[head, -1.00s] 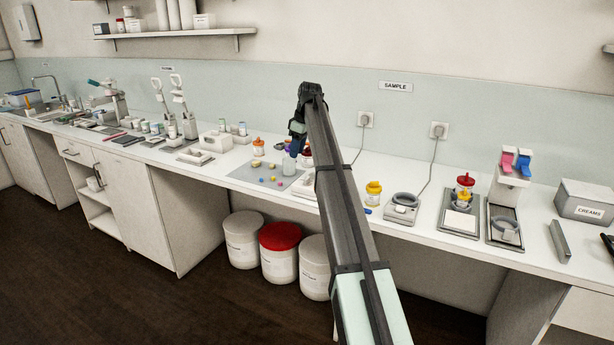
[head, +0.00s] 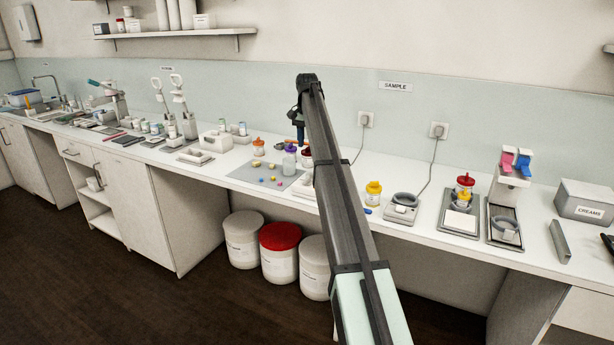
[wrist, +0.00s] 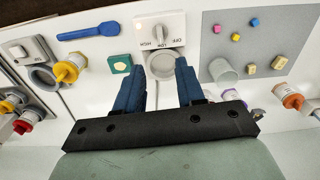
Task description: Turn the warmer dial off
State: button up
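The warmer (wrist: 175,22) is a white unit with a round well (wrist: 163,64), seen in the wrist view at the top middle. Its dial (wrist: 158,35) is a pale knob on the front panel, with OFF, LOW and HIGH lettering appearing upside down. I cannot tell the dial's exact setting. My gripper (wrist: 160,70) is open and empty, its two blue fingers apart, with the well showing between the tips and the dial beyond them. In the head view my gripper (head: 299,132) is above the counter, and my arm hides most of the warmer.
A grey mat (wrist: 238,25) with small coloured blocks and a cup (wrist: 222,70) lies to the right. A green-topped block (wrist: 120,64), a blue spoon (wrist: 88,31) and a yellow-lidded jar (wrist: 68,70) are to the left. An orange-lidded jar (wrist: 293,101) is at far right.

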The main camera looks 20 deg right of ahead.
aim_at(307, 178)
jog(key=shift+m, duration=0.4)
notch_tip(307, 178, down, 14)
jog(key=shift+r, duration=0.1)
dwell(0.3)
jog(key=shift+c, duration=0.4)
grip_shut()
